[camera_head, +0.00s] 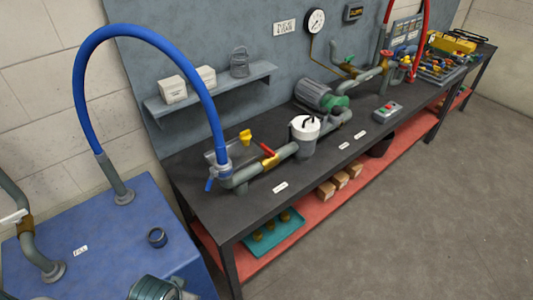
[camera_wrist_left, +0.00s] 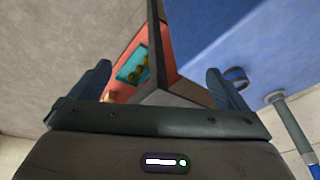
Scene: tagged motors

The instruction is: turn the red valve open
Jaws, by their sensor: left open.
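In the head view a small red lever handle (camera_head: 267,149) sits on a brass valve body (camera_head: 271,161) in the grey pipe at the near left part of the workbench. It points up and to the left, at an angle to the pipe. A second red handle (camera_head: 386,53) shows on pipework farther back. My left gripper (camera_wrist_left: 158,78) shows only in the left wrist view, with its fingers wide apart and nothing between them. It is away from the valve, which that view does not show. My right gripper is in neither view.
A blue hose (camera_head: 150,31) arches from the blue tank (camera_head: 115,236) to the pipe's left end. A white-capped filter (camera_head: 305,125) stands right of the lever. A yellow handle (camera_head: 245,136) is behind it. A teal tray (camera_head: 272,232) lies on the red lower shelf (camera_head: 318,220).

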